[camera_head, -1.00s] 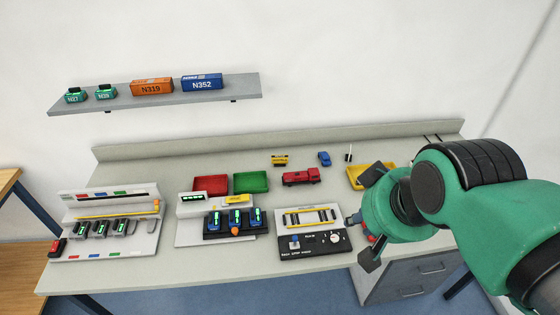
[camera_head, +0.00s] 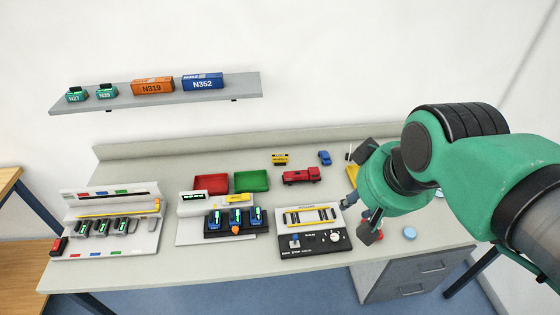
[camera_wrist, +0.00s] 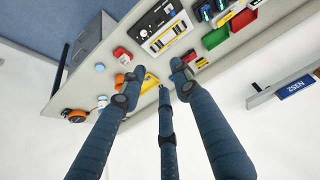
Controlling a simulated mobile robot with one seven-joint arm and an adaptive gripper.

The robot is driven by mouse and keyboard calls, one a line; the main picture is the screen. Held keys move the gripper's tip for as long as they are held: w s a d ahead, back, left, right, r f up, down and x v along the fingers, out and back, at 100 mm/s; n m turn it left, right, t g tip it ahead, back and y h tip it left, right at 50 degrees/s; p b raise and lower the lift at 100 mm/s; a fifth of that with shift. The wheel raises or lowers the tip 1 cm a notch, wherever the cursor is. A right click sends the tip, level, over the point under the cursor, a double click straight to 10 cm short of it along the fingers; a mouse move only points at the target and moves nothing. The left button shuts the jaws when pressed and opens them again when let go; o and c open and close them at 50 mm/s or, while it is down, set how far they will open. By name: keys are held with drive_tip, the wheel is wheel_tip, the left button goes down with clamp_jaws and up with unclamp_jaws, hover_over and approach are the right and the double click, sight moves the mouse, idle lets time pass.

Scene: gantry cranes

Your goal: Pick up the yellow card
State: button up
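A small flat yellow piece (camera_head: 238,197), which looks like the yellow card, lies on the back part of the middle grey station.
The middle station has a dark panel (camera_head: 235,232) with several blue pieces. A black-and-white control panel (camera_head: 318,240) stands between it and my gripper. Red (camera_head: 211,184) and green (camera_head: 251,181) trays and a red truck (camera_head: 301,175) are behind. A shelf (camera_head: 160,99) hangs on the wall.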

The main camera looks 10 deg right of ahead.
drive_tip(key=w+r+n+p, duration=0.15)
drive_tip(key=w+r, duration=0.25)
drive_tip(key=w, duration=0.5)
drive_tip(key=n+g+p, duration=0.5)
drive_tip(key=n+p, duration=0.4)
drive_tip(key=n, duration=0.5)
hover_over(279, 161)
wheel_tip(279, 161, down, 32)
drive_tip(key=shift+w+f+n, duration=0.35)
drive_tip(key=shift+w+f, duration=0.05)
drive_tip(key=shift+w, duration=0.05)
wheel_tip(279, 161, down, 8)
drive_tip(key=shift+d+f+p, duration=0.1)
drive_tip(key=shift+p, duration=0.2)
drive_tip(key=shift+f, duration=0.15)
